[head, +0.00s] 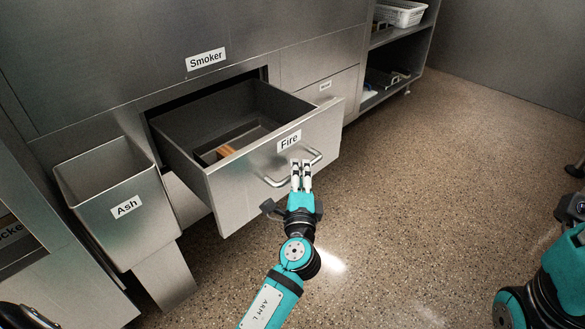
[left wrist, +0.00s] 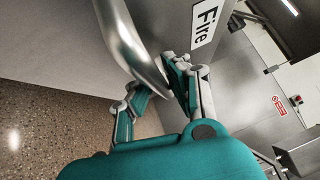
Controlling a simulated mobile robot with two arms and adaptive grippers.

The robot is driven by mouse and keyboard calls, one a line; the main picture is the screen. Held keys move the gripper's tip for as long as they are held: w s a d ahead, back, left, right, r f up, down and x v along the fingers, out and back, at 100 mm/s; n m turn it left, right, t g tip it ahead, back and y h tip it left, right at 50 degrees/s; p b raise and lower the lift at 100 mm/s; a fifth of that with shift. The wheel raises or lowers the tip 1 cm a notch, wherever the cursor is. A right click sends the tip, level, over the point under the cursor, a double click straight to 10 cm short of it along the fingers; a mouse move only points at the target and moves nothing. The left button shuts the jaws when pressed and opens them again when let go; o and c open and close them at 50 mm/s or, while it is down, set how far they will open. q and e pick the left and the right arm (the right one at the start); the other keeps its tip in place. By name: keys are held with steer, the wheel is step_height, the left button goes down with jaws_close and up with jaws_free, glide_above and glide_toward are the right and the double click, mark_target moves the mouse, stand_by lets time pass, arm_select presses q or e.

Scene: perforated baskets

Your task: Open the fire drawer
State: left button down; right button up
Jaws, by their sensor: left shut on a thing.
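The fire drawer (head: 235,187) is pulled well out of the steel cabinet under the Smoker label, and its inside shows. Its front carries a Fire label (head: 289,140) and a curved metal bar handle (head: 277,182). My left gripper (head: 301,165) is shut on the handle from the front. In the left wrist view, the fingers (left wrist: 160,85) close around the handle bar (left wrist: 128,45), beside the Fire label. A small wooden piece (head: 225,151) lies inside the drawer. Parts of my right arm (head: 550,275) show at the right edge; its fingers cannot be made out clearly.
An open metal bin labelled Ash (head: 122,207) stands left of the drawer. A closed drawer front (head: 325,92) is right of the opening. Shelves with a white perforated basket (head: 402,13) stand at the back right. The speckled floor (head: 440,160) to the right is clear.

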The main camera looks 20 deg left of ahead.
arm_select(q)
steer(key=shift+f, duration=0.3)
steer(key=c, duration=1.4)
jaws_free()
steer(key=shift+o, duration=0.6)
steer(key=shift+r, duration=0.15)
steer(key=shift+s, duration=0.1)
steer(key=v, duration=1.2)
steer(key=shift+r, duration=0.1)
